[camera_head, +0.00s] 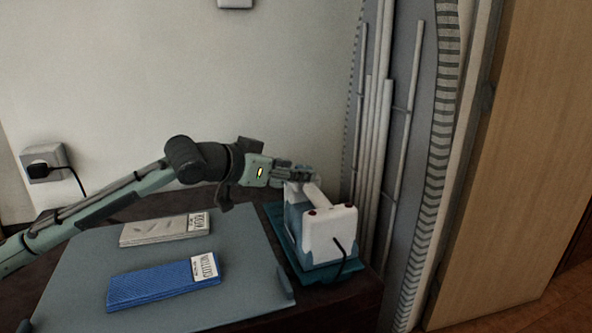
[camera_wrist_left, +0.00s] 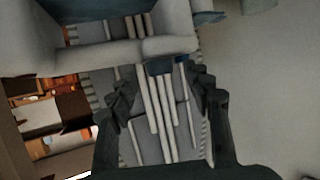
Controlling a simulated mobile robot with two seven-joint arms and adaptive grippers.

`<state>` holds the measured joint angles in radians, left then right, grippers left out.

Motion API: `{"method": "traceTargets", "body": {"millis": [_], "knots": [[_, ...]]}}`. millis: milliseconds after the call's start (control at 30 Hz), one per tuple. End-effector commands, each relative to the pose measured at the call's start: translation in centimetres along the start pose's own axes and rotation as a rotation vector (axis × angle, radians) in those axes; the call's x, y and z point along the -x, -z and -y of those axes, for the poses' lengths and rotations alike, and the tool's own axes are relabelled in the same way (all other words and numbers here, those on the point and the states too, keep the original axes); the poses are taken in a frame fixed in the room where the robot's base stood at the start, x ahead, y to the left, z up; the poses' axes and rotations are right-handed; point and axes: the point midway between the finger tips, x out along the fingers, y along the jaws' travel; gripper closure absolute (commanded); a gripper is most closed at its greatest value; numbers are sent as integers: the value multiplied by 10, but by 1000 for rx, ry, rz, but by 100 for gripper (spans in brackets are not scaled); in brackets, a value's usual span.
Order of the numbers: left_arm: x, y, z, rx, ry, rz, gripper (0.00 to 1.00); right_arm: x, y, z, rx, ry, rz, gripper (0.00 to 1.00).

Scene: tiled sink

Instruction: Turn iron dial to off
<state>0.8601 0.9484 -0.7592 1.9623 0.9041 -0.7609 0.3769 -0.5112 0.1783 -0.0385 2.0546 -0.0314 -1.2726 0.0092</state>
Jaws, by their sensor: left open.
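The iron (camera_head: 328,226), white and blue, sits on a teal base (camera_head: 345,270) at the right end of the dark table. Its white handle also crosses the upper part of the left wrist view (camera_wrist_left: 105,54). My left gripper (camera_head: 300,173) is at the top of the iron, by the handle. In the wrist view its two dark fingers (camera_wrist_left: 163,90) are spread apart with nothing between them. A small dark blue part (camera_wrist_left: 159,66) at the handle lies ahead of the fingertips and may be the dial; its setting cannot be read. My right gripper is not in view.
A grey board (camera_head: 90,270) with a folded grey cloth (camera_head: 165,230) and a folded blue cloth (camera_head: 160,284) lies under my left arm. A grey panel with vertical rods (camera_head: 400,150) stands close behind the iron.

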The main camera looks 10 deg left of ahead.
Motion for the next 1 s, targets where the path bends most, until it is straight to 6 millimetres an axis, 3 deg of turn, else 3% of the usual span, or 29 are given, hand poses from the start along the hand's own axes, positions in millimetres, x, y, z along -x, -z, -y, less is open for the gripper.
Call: {"method": "traceTargets", "body": {"millis": [133,400,800,1000], "knots": [[-10,0,-1,-1,-1,1,50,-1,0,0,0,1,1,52],[-11,0,0,-1,0,1,51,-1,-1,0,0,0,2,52],[-10,0,0,-1,0,1,100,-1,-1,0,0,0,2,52],[-10,0,-2,5,10,0,100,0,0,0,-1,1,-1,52]]}}
